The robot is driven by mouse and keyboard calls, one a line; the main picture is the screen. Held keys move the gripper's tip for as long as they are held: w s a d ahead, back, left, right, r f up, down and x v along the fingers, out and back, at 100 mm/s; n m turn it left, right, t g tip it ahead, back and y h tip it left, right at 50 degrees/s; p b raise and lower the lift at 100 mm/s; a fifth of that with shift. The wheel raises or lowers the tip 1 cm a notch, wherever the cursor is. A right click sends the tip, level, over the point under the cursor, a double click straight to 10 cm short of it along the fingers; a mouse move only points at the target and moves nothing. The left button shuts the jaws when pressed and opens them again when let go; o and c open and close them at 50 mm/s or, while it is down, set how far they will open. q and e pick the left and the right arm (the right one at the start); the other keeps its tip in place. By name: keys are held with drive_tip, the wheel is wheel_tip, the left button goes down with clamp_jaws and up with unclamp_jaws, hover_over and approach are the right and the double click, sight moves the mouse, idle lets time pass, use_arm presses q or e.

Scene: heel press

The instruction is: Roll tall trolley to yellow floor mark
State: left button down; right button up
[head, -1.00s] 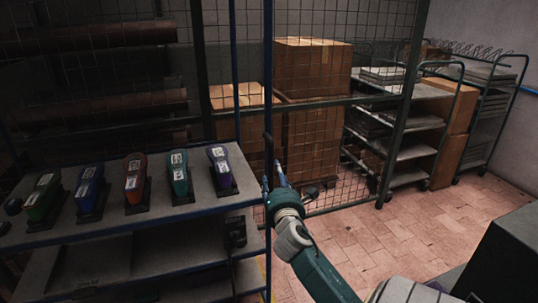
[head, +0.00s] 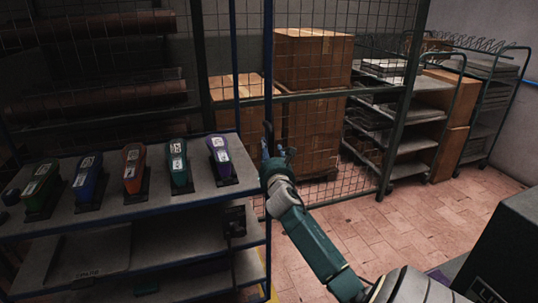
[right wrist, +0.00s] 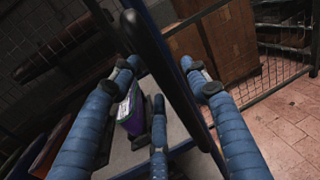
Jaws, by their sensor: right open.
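The tall trolley (head: 185,208) has a blue frame and grey shelves, and stands at the left of the head view. A black upright handle (right wrist: 163,62) on its near right post crosses the right wrist view. My right gripper (head: 276,150) is at this handle; in the right wrist view its blue fingers (right wrist: 167,88) are spread on both sides of the bar, open. Whether they touch it I cannot tell. A strip of yellow floor mark (head: 265,272) shows at the trolley's lower right side; the rest is hidden. My left gripper is not in view.
Several coloured shoe-shaped pieces (head: 132,174) stand on the trolley's top shelf. A wire mesh fence (head: 345,150) runs behind it, with stacked cartons (head: 313,60) and shelf carts (head: 415,143) beyond. A dark box-like unit (head: 510,250) stands at right. The tiled floor (head: 400,220) between is clear.

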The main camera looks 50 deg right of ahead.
drive_tip(key=shift+w+d, duration=0.45)
drive_tip(key=shift+r, duration=0.1)
clamp_jaws()
drive_tip(key=shift+s+d+r+p, duration=0.1)
drive_tip(key=shift+s+d+p, duration=0.2)
drive_tip(key=shift+d+p, duration=0.15)
drive_tip(key=shift+s+d, duration=0.25)
drive_tip(key=shift+d, duration=0.2)
unclamp_jaws()
drive_tip(key=shift+w+a, duration=0.1)
drive_tip(key=shift+a, duration=0.1)
